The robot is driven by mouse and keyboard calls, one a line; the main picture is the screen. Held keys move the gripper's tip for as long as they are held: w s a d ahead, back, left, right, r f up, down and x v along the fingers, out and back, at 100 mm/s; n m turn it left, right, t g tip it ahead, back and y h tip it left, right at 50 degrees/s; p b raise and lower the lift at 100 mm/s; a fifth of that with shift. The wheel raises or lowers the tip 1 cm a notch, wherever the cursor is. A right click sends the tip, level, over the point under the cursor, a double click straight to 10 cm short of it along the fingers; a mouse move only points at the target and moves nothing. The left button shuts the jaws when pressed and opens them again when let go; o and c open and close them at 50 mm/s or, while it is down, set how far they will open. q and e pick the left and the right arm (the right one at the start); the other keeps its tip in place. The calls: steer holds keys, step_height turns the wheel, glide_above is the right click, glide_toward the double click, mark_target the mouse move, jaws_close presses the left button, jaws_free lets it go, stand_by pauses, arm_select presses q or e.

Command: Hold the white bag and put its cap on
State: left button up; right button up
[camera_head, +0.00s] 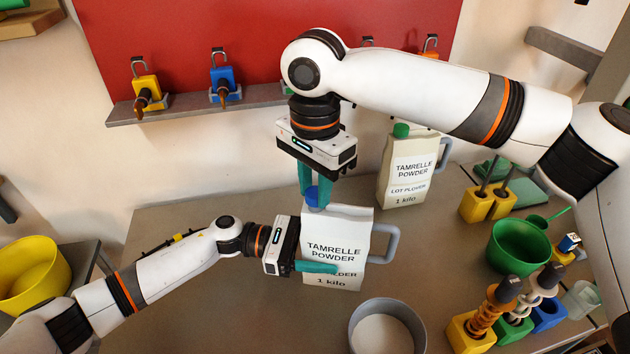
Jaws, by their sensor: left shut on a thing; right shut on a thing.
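The white bag (345,223), labelled "Tamrelle Powder" and with a grey side handle, is upright at the middle of the table. My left gripper (318,267) is shut on the bag's lower front from the left, its teal finger lying across the label. The blue cap (312,195) is at the bag's top left corner. My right gripper (313,200) comes down from above and is shut on the cap. The fingers partly hide the cap, and I cannot tell whether it is seated on the spout.
A second bag (408,170) with a green cap stands behind on the right. A grey bowl of white powder (387,312) is at the front. A green bowl (519,246) and several tool holders crowd the right. Padlocks hang along the red board (270,45).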

steer(key=shift+f, duration=0.3)
arm_select(q)
jaws_close()
arm_select(e)
steer(key=m, duration=0.9)
steer(key=shift+w+m, duration=0.1)
steer(key=shift+m, duration=0.2)
steer(key=o, duration=0.9)
steer(key=shift+r, duration=0.1)
